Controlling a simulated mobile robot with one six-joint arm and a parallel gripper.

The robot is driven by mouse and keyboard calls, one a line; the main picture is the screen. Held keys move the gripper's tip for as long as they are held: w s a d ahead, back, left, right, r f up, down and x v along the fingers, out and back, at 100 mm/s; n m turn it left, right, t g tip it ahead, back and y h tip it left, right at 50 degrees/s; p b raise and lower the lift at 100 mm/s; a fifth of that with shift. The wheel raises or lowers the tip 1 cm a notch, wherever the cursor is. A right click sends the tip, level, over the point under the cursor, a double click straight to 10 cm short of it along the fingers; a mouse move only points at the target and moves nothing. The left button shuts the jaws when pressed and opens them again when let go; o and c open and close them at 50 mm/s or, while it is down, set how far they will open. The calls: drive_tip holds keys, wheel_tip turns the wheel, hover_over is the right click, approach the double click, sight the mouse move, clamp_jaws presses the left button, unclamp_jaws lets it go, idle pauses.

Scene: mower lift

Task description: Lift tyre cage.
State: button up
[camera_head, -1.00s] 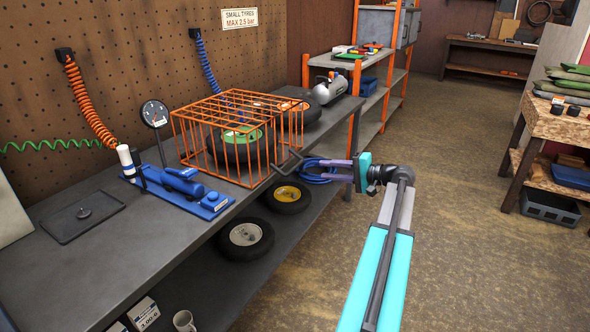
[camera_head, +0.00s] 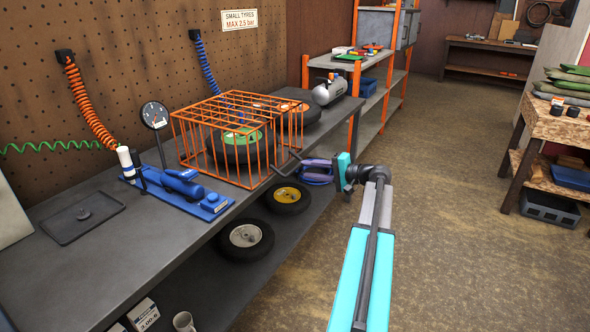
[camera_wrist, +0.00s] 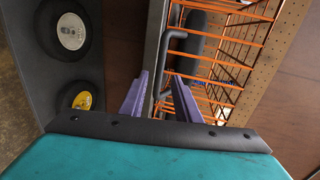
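The orange wire tyre cage (camera_head: 222,112) stands on the grey workbench, closed down over a black tyre with a green hub (camera_head: 238,142). A dark bar handle (camera_head: 286,165) sticks out from the cage's front right side; it also shows in the wrist view (camera_wrist: 164,50). My gripper (camera_head: 305,168) is just right of the handle, with its purple fingers pointing at it. In the wrist view my gripper (camera_wrist: 160,78) has its fingers apart, and the handle lies ahead of and between the tips. I cannot tell whether they touch it.
The workbench (camera_head: 110,265) has a blue foot pump (camera_head: 180,185), a gauge (camera_head: 154,115), a dark tray (camera_head: 84,217) and a grey compressor (camera_head: 329,90). Two wheels (camera_head: 246,240) sit on the shelf below. The floor (camera_head: 440,210) to the right is clear.

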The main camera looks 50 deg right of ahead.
sight(297, 168)
drive_tip(key=shift+x, duration=3.45)
drive_tip(key=shift+s, duration=0.1)
clamp_jaws()
